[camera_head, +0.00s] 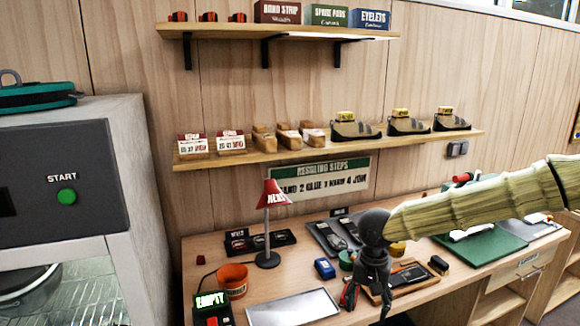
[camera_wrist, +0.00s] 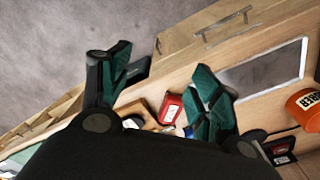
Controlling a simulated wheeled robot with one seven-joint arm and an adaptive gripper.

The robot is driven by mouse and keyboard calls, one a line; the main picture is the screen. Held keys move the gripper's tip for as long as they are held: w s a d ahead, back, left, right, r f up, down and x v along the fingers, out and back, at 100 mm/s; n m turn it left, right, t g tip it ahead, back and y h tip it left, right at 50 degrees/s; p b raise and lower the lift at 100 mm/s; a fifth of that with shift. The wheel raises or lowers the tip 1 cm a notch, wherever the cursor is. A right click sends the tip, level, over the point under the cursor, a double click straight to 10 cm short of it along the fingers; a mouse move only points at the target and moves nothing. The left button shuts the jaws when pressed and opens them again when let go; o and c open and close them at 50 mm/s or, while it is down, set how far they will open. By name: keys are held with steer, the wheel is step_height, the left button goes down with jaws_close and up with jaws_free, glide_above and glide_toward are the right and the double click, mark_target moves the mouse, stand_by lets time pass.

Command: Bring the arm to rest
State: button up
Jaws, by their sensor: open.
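My arm (camera_head: 480,207), covered in a pale ribbed surface, reaches in from the right over the workbench in the head view. My gripper (camera_head: 368,297) hangs at its end, pointing down in front of the bench's middle. In the wrist view my gripper (camera_wrist: 163,85) shows two dark green fingers spread wide apart, with nothing held between them. A red object (camera_wrist: 171,108) appears between the fingers, beyond them. I cannot tell the exact height of the fingertips above the bench.
The workbench (camera_head: 215,252) carries a red lamp (camera_head: 275,200), a grey plate (camera_head: 293,308), an orange cup (camera_head: 232,278), a blue item (camera_head: 324,268) and a green mat (camera_head: 480,247). Shelves (camera_head: 330,148) with shoes and boxes are behind. A grey machine (camera_head: 65,170) stands left.

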steer(key=s+d+f+n+t+h, duration=0.15)
steer(key=s+f, duration=0.35)
steer(key=f, duration=0.8)
steer(key=s+d+f+n+t+h, duration=0.15)
steer(key=s+f, duration=0.35)
steer(key=f, duration=0.7)
steer(key=s+f+g+y, duration=0.1)
steer(key=s+f, duration=0.4)
steer(key=s, duration=0.7)
steer(key=s+f+n+g+y, duration=0.1)
steer(key=s+f, duration=0.3)
steer(key=s, duration=0.9)
steer(key=shift+d+f+n+g+y+b, duration=0.15)
steer(key=shift+f+n+g+y+b, duration=0.2)
steer(key=shift+g+y, duration=0.25)
